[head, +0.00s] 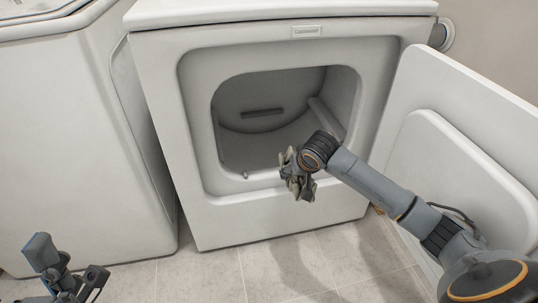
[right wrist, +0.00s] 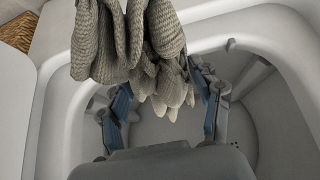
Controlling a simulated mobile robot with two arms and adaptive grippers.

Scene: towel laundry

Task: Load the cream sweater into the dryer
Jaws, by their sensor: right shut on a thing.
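The dryer (head: 270,217) is white, with its round-cornered front opening uncovered and its drum (head: 264,100) visible inside. Its door (head: 455,150) stands swung out to the right. My right gripper (head: 298,176) is in front of the opening's lower right edge, shut on the cream sweater (head: 302,187). The sweater is a small crumpled bundle of knit cloth, looking grey-beige. In the right wrist view the sweater (right wrist: 125,40) bulges out between the blue-grey fingers of the gripper (right wrist: 165,88). My left gripper (head: 68,278) is low at the left, partly cut off; its jaws are unclear.
Another white machine (head: 75,130) stands close on the dryer's left. A woven brown surface (right wrist: 18,30) shows at the right wrist view's upper left corner. The tiled floor (head: 270,262) in front of the dryer looks clear. The open door borders my right arm.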

